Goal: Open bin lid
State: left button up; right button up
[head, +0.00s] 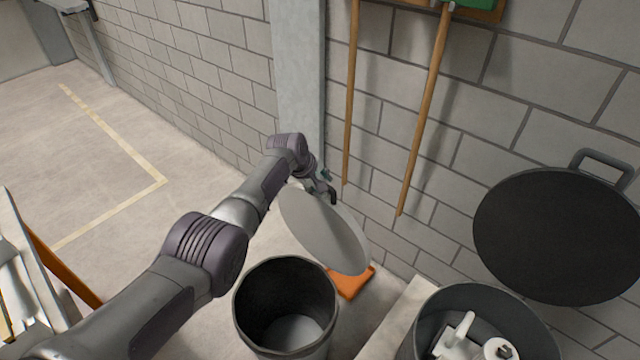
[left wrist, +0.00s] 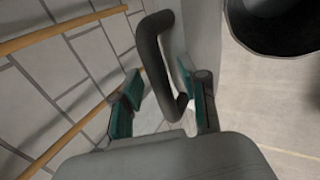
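A dark round bin (head: 287,300) stands uncovered at the lower middle of the head view, and its dark rim shows at the upper right of the left wrist view (left wrist: 275,25). Its light grey round lid (head: 322,228) is tilted up steeply behind the opening. My left gripper (head: 328,188) is at the lid's upper far edge. In the left wrist view, the dark curved lid handle (left wrist: 152,60) stands between my two teal-padded fingers (left wrist: 162,102). The fingers are apart, with gaps beside the handle. My right gripper is not in view.
A second bin (head: 425,330) at the lower right holds white items, and its black lid (head: 555,235) stands raised near the block wall. Wooden handles (head: 425,110) hang along the wall. An orange object (head: 352,282) lies behind the first bin.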

pick_arm(q)
jog(key=v, duration=1.2)
jog(key=shift+f, duration=0.1)
dwell(0.4)
jog(key=s+a+f+m+y, duration=0.1)
jog(key=s+a+f, duration=0.15)
jog(key=f, duration=0.85)
jog(key=s+a+f+m, duration=0.1)
jog(key=s+f, duration=0.3)
jog(key=f, duration=0.6)
jog(key=s+a+f+m+g+y, duration=0.1)
jog(key=s+a+f+m, duration=0.15)
jog(key=s+f, duration=0.65)
jog(key=s+a+f+m+g+y, duration=0.1)
jog(key=s+a+f, duration=0.2)
jog(key=s+f, duration=0.6)
jog(key=s+a+f+m, duration=0.2)
jog(key=s+f, duration=0.3)
jog(key=s, duration=0.7)
jog(key=s+a+f+m+g, duration=0.1)
jog(key=s+a+f+m, duration=0.2)
jog(key=s, duration=0.9)
jog(key=s+a+f+m, duration=0.2)
jog(key=s+f, duration=0.6)
jog(key=s, duration=0.4)
jog(key=shift+s+a+f+g+y, duration=0.3)
jog(key=shift+f+g+y, duration=0.1)
jog(key=shift+w+m, duration=0.1)
jog(key=shift+m, duration=0.15)
